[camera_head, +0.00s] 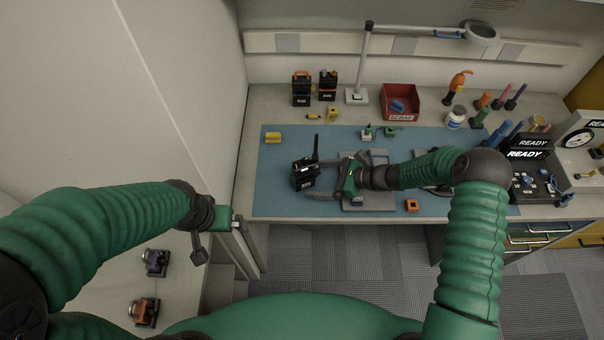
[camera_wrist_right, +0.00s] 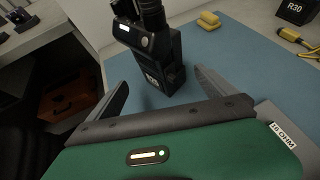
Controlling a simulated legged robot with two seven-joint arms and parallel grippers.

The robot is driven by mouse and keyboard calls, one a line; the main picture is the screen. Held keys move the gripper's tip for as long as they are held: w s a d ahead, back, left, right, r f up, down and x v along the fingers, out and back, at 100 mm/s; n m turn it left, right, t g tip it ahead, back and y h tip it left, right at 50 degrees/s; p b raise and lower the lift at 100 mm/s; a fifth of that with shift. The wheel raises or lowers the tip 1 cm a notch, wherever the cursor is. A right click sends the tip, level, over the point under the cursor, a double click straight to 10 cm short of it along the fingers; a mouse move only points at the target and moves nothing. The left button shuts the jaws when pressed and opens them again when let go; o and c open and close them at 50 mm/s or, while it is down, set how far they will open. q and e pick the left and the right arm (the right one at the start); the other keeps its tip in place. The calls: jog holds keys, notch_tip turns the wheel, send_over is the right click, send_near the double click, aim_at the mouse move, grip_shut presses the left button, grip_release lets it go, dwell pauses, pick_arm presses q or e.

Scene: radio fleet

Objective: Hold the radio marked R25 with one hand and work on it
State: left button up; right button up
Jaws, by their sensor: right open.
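A black radio (camera_head: 304,176) with an upright antenna stands on the blue mat (camera_head: 275,200), left of its middle. Its label is too small to read in the head view. It also shows in the right wrist view (camera_wrist_right: 152,45), just ahead of my right gripper. My right gripper (camera_head: 317,178) is open and empty, its two fingers (camera_wrist_right: 160,80) pointing at the radio on either side of its near end. I see no contact. My left gripper (camera_head: 236,222) hangs by the table's left front edge, far from the radio; its jaws are unclear.
A yellow block (camera_head: 273,137), a grey pad (camera_head: 368,203) and an orange block (camera_head: 412,206) lie on the mat. A red scrap bin (camera_head: 400,116) stands behind. A lamp arm (camera_head: 420,30) overhangs the back.

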aim_at(313, 179)
jog(key=b+x, duration=0.1)
jog(key=x, duration=0.1)
jog(key=b+x, duration=0.1)
jog(key=x, duration=0.1)
jog(key=shift+w+d+f, duration=0.1)
jog(key=shift+d+f, duration=0.05)
jog(key=shift+f, duration=0.1)
jog(key=shift+w+a, duration=0.1)
jog(key=shift+a, duration=0.35)
jog(key=c, duration=1)
